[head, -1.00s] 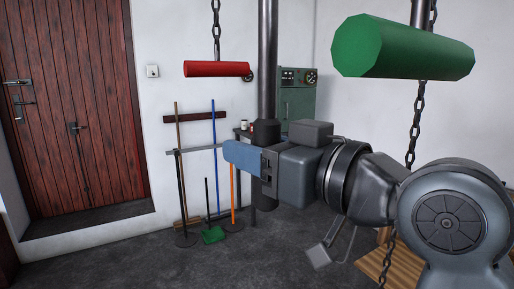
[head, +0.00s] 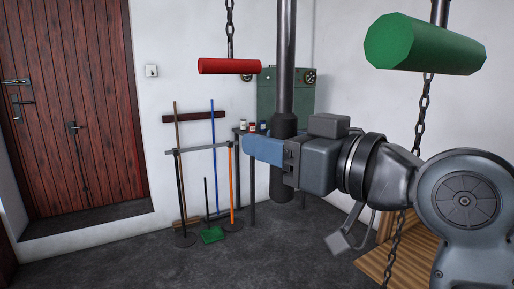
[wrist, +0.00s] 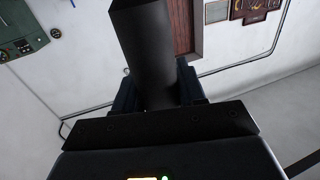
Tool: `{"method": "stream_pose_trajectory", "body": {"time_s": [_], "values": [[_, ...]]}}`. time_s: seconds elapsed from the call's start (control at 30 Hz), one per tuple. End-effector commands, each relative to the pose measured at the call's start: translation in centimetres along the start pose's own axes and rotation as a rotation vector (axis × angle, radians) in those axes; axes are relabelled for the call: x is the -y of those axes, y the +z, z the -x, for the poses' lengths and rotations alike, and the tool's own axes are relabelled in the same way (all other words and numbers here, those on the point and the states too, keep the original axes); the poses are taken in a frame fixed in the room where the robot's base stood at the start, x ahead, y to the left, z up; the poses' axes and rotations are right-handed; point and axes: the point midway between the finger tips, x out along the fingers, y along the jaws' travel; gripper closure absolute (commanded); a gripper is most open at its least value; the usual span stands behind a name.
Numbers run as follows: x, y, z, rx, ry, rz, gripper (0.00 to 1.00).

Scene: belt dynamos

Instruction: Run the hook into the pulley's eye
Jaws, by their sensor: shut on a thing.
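My gripper (head: 264,150), with blue fingers, is shut on a dark upright pole (head: 287,60) in the middle of the head view. The pole runs out of the top of the picture. Its thick dark collar (head: 283,126) sits just above the fingers, and its lower end (head: 282,190) shows below them. In the wrist view the dark pole (wrist: 142,50) rises from between my fingers. I see no hook tip and no pulley eye; the pole's upper end is out of the head view.
A red cylinder (head: 229,66) hangs on a chain left of the pole. Brooms on a rack (head: 205,150), a green cabinet (head: 272,90) and a wooden pallet (head: 380,265) stand around. Floor at lower left is clear.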

Motion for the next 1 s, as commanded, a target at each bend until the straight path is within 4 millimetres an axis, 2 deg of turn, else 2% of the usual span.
{"method": "stream_pose_trajectory", "body": {"time_s": [0.03,0.2,0.5,0.7,1.0], "values": [[-1.9,0.1,0.6,-0.003,0.02,-0.001,1.0],[-6.6,0.2,1.9,-0.003,0.021,0.001,1.0],[-13.8,0.2,3.9,-0.003,0.016,-0.001,1.0],[-16.6,0.0,4.7,-0.003,0.012,0.001,1.0],[-17.7,0.0,4.9,-0.001,0.009,0.0,1.0]]}}
